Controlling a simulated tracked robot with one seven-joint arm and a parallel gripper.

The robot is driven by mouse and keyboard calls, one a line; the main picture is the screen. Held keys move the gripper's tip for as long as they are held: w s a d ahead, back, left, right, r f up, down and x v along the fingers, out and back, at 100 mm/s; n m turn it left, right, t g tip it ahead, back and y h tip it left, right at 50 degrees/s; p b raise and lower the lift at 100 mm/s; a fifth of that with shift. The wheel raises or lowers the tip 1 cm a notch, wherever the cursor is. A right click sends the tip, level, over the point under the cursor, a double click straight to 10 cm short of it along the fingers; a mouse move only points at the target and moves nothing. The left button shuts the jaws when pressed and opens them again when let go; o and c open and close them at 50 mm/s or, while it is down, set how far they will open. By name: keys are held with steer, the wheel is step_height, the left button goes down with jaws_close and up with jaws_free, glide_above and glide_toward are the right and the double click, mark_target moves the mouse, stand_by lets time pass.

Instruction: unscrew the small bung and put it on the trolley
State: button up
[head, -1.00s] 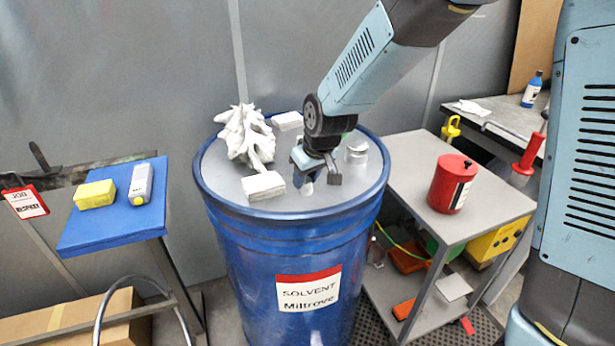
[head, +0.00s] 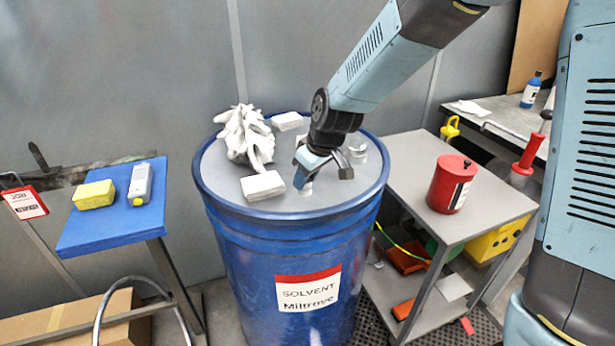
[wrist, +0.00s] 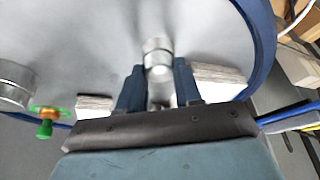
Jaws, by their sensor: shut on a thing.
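The small bung (wrist: 157,52) is a short silvery cylinder on the lid of the blue solvent drum (head: 283,245). In the wrist view it lies between the two blue fingers of my gripper (wrist: 158,78), which is shut on it. In the head view my gripper (head: 306,184) points down at the lid's front middle, and the small bung shows only as a pale bit under the fingers. I cannot tell whether it is clear of its hole. The grey two-shelf trolley (head: 405,183) stands right of the drum.
A larger silvery bung (head: 357,151) stands on the lid behind my gripper. White blocks (head: 262,186) and a crumpled white rag (head: 243,135) lie left of it.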

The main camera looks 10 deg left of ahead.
steer(key=shift+w+d+n+g, duration=0.15)
steer(key=shift+n+g, duration=0.45)
steer(key=shift+n, duration=1.1)
steer(key=shift+y, duration=0.3)
steer(key=n+g, duration=0.1)
steer(key=n, duration=0.3)
steer(key=shift+w+n+g, duration=0.15)
steer(key=shift+n+g, duration=0.15)
steer(key=shift+g, duration=0.1)
steer(key=n+g, duration=0.1)
steer(key=n, duration=0.3)
steer(key=shift+n+g, duration=0.3)
steer(key=shift+g, duration=0.1)
steer(key=shift+h, duration=0.4)
